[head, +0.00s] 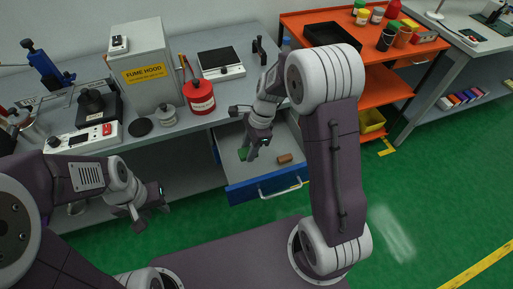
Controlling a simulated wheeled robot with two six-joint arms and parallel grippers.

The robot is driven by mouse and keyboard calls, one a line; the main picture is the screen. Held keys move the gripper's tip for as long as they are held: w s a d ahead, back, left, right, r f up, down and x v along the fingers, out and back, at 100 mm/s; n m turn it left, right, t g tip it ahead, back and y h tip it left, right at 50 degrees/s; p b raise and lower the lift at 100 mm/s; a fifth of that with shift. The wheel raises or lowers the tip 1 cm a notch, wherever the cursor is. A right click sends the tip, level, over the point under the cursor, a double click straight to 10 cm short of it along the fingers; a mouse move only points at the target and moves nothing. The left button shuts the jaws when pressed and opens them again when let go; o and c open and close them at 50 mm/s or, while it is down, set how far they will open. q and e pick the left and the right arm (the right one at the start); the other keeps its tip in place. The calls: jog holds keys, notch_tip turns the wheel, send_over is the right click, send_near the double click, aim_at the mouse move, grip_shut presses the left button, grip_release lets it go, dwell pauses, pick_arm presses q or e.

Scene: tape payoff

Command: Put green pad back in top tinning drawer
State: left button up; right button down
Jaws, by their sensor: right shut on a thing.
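The tinning drawer (266,186) is pulled out below the workbench, with a blue front and a pale handle. My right gripper (246,155) is over the open drawer, pointing down, shut on the small green pad (243,154). The pad is mostly hidden by the fingers, and I cannot tell whether it touches the drawer floor. A brown block (285,159) lies inside the drawer to the right of the gripper. My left gripper (151,215) is open and empty, low in front of the bench at the left.
The grey bench holds a fume hood (146,77), a red can (200,97), a scale (221,64) and a soldering station (84,137). An orange shelf cart (374,98) stands at the right. Green floor (420,205) is open at the lower right.

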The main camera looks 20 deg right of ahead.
aim_at(247, 170)
notch_tip(247, 170, down, 10)
jog(key=b, duration=0.3)
jog(key=shift+s, duration=0.1)
jog(key=shift+r, duration=0.1)
jog(key=shift+f, duration=0.2)
jog(key=c, duration=0.9)
grip_release()
jog(key=shift+r, duration=0.1)
